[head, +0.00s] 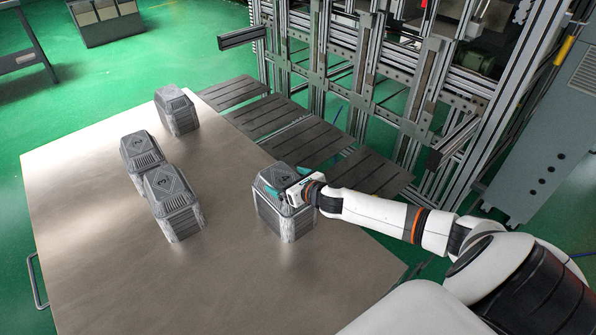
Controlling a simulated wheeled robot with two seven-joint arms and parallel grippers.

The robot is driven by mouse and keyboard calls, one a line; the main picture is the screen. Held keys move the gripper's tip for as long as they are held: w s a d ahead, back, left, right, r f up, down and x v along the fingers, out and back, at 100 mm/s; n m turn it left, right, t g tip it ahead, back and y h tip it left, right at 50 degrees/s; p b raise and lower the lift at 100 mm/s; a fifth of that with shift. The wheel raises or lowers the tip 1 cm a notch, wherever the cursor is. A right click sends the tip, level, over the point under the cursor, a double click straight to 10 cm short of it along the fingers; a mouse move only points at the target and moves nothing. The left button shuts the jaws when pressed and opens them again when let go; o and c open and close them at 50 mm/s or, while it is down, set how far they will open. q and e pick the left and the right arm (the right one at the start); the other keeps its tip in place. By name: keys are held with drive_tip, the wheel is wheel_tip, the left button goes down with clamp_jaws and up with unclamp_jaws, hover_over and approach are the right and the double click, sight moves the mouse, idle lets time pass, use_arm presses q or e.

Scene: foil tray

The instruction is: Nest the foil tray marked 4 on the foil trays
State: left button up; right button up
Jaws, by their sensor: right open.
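No shiny foil tray or readable number 4 shows. Several dark grey, ribbed box-like blocks with lighter lower parts stand on the table. One block (272,214) stands alone at the right of the table. My right gripper (288,182) is over the top of this block, its teal fingertips open at the block's upper edge. Whether they touch it I cannot tell. The gripper hides part of the block's top and right side. My left gripper is not in view.
Two blocks stand close together, a front one (174,205) and one behind it (141,158). Another block (177,111) stands at the table's far edge. The metal table (130,285) is bare at the front left. Dark slatted panels (307,140) and a metal frame (365,65) lie beyond its right edge.

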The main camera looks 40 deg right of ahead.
drive_tip(key=v, duration=1.1)
drive_tip(key=shift+s, duration=0.15)
